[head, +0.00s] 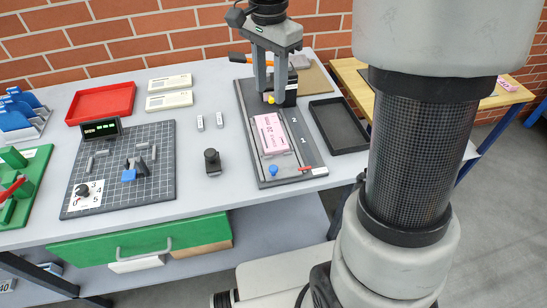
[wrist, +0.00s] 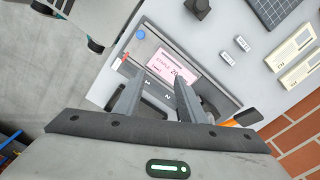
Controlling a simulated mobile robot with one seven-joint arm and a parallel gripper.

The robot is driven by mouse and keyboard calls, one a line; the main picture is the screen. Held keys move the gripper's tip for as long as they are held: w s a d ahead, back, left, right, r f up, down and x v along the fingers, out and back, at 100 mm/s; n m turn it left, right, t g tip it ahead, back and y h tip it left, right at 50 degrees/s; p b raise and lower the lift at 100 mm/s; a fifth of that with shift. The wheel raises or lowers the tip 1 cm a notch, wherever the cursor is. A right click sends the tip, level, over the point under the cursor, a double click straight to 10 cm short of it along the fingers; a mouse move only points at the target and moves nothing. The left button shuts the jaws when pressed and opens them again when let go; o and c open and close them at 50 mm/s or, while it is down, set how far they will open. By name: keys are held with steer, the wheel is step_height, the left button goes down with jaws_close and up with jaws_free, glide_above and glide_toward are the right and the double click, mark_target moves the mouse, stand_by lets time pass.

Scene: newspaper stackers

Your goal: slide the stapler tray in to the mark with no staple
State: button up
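The stapler track (head: 305,158) is a long dark grey board with a lighter strip along its right side bearing number marks. A pink stack labelled "STAPLE" and "20" (head: 271,134) sits on it; it also shows in the wrist view (wrist: 175,68). A blue knob (head: 273,170) and a red pointer (head: 305,169) are at the near end. A black block (head: 291,92) with a yellow part (head: 271,99) stands at the far end, partly hidden by my fingers. My gripper (head: 268,94) is open and empty over the far end. In the wrist view its fingers (wrist: 157,80) are apart.
A black empty tray (head: 340,126) lies right of the track. An orange handle (head: 237,58) is behind my gripper. A brick wall bounds the back.

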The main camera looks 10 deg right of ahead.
mark_target(273, 167)
steer(key=s+a+m, duration=0.1)
steer(key=s+m, duration=0.7)
steer(key=m, duration=0.7)
step_height(273, 167, down, 17)
steer(key=shift+w+f+b, duration=0.15)
steer(key=shift+f+b, duration=0.05)
steer(key=shift+b, duration=0.65)
jaws_close()
